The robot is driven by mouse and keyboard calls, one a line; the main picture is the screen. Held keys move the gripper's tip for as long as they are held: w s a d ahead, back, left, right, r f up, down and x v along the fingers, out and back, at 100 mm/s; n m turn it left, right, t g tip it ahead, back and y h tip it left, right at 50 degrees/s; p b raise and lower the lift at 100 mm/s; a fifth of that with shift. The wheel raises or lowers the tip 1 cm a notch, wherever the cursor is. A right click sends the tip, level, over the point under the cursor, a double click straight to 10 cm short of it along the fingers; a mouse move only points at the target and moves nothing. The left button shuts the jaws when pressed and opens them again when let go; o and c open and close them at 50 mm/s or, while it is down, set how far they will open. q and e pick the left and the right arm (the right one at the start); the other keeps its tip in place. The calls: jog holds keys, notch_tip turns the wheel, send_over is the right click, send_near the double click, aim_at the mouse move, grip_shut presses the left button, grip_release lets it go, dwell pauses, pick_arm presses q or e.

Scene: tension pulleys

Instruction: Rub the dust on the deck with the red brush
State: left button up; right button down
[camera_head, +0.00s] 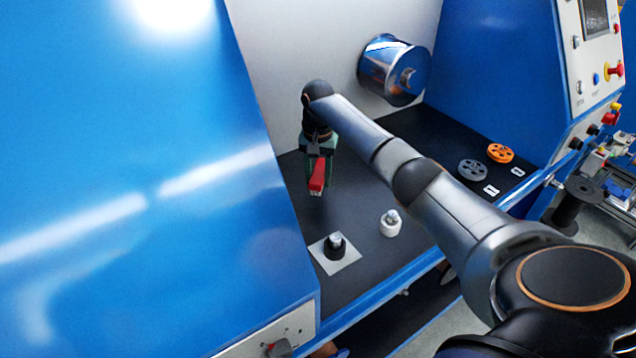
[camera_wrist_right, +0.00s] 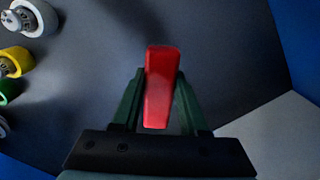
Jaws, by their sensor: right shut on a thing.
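My right gripper (camera_head: 319,166) is shut on the red brush (camera_head: 318,179) over the back left part of the dark deck (camera_head: 360,210). In the right wrist view the red brush (camera_wrist_right: 160,85) sits between the green fingers of the same gripper (camera_wrist_right: 158,100) and points away over the deck (camera_wrist_right: 85,100). I cannot tell whether the brush touches the deck. No dust stands out clearly in either view. My left gripper is not in view.
A black knob on a white plate (camera_head: 321,262) and a white roller (camera_head: 390,222) stand near the front edge. Grey (camera_head: 472,170) and orange (camera_head: 500,152) pulleys lie at right. A shiny drum (camera_head: 393,70) juts from the back wall. Blue housing bounds the left.

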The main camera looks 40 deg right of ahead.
jog(key=shift+r, duration=0.15)
jog(key=shift+r, duration=1.5)
